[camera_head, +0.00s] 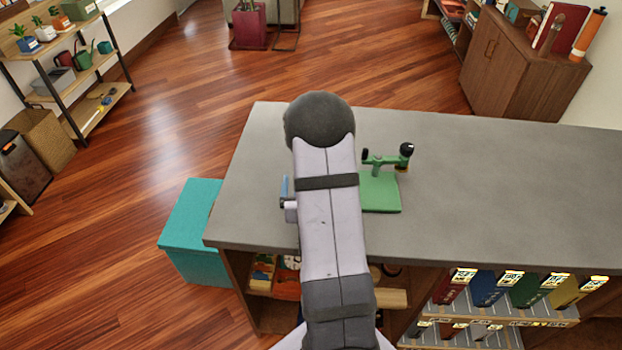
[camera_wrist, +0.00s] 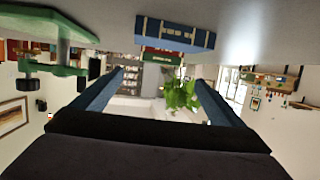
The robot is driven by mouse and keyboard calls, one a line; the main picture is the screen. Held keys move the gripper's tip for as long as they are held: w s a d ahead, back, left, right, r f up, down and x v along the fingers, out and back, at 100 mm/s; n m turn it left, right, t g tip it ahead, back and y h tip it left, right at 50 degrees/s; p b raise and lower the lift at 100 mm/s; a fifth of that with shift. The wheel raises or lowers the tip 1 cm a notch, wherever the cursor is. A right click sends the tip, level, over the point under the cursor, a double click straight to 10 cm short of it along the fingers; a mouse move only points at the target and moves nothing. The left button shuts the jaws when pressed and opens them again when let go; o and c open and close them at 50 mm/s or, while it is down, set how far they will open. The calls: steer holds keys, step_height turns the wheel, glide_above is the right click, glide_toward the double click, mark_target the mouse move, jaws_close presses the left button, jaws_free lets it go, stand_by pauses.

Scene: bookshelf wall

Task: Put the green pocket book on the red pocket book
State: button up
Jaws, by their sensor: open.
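My gripper (camera_wrist: 160,76) is open, its two dark blue fingers apart with nothing between them. In the wrist view, which looks upside down, a blue book (camera_wrist: 175,34) lies on the grey counter beyond the fingers. Just past it shows a small green and red book-like shape (camera_wrist: 162,56), partly hidden by the blue book. I cannot tell whether this is one book or a green and a red one touching. In the head view my arm hides the gripper and the books.
A green stand with black knobs (camera_head: 380,192) is on the counter (camera_head: 500,190), right of my arm; it also shows in the wrist view (camera_wrist: 50,28). The counter's right side is clear. A teal box (camera_head: 190,235) stands at its left end. Several binders (camera_head: 490,288) are shelved below.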

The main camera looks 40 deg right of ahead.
steer(key=shift+p+v, duration=1.4)
steer(key=shift+p, duration=0.35)
steer(key=w+a+y, duration=0.1)
steer(key=a, duration=0.1)
steer(key=w+a+n+g+y, duration=0.1)
steer(key=w+a+f+y, duration=0.1)
steer(key=a, duration=0.1)
steer(key=shift+a+f+n+g, duration=0.1)
steer(key=shift+a+n+g, duration=0.2)
steer(key=shift+a, duration=0.05)
steer(key=a+g+y, duration=0.1)
steer(key=a, duration=0.2)
steer(key=s+a+n+g+y, duration=0.1)
steer(key=a, duration=0.2)
steer(key=s+a+n+g+y, duration=0.1)
steer(key=a, duration=0.1)
steer(key=shift+a+y, duration=0.4)
steer(key=s+a+r+n+g+y, duration=0.1)
steer(key=s+a+r+n+g, duration=0.1)
steer(key=s+a, duration=0.3)
steer(key=s+a+r+n+g+y, duration=0.1)
steer(key=s+a+r+g, duration=0.3)
steer(key=s, duration=0.6)
steer(key=shift+a+r+n+g, duration=0.25)
steer(key=shift+a+n+g, duration=0.15)
steer(key=shift+a+g, duration=0.1)
steer(key=shift+s, duration=0.15)
